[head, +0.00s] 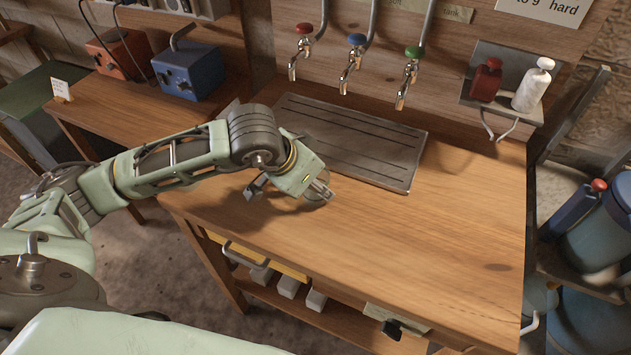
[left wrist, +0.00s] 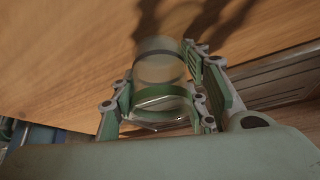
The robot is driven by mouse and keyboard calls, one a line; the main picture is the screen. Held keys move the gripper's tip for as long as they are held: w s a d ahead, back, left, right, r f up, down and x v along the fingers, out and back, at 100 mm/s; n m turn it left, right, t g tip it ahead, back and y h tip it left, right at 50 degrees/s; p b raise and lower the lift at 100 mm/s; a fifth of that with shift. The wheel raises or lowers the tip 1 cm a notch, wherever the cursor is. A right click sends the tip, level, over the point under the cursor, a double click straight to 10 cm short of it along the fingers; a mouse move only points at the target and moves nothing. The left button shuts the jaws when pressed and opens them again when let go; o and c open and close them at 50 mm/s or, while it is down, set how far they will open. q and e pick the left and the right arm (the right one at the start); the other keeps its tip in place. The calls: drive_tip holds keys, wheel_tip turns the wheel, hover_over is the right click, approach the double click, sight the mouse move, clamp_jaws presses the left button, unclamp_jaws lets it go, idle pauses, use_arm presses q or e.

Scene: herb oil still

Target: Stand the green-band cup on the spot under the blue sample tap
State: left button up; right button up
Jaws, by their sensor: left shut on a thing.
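My left gripper (head: 289,190) is over the wooden bench, just in front of the drain tray. In the left wrist view its fingers (left wrist: 164,98) are shut around a clear cup (left wrist: 160,68) with a green band. In the head view the cup is mostly hidden by the gripper. I cannot tell whether the cup touches the bench. The blue sample tap (head: 351,62) is on the back board, between a red tap (head: 301,52) and a green tap (head: 409,75). The spot under the blue tap cannot be made out on the tray. My right gripper is not in view.
The slotted metal drain tray (head: 418,163) lies below the taps and is empty. A wall shelf (head: 509,113) at the right holds a red bottle (head: 486,80) and a white bottle (head: 533,86). The bench top (head: 440,250) is clear to the right.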

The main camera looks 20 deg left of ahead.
use_arm(q)
drive_tip(key=shift+f, duration=0.15)
drive_tip(key=o, duration=1.1)
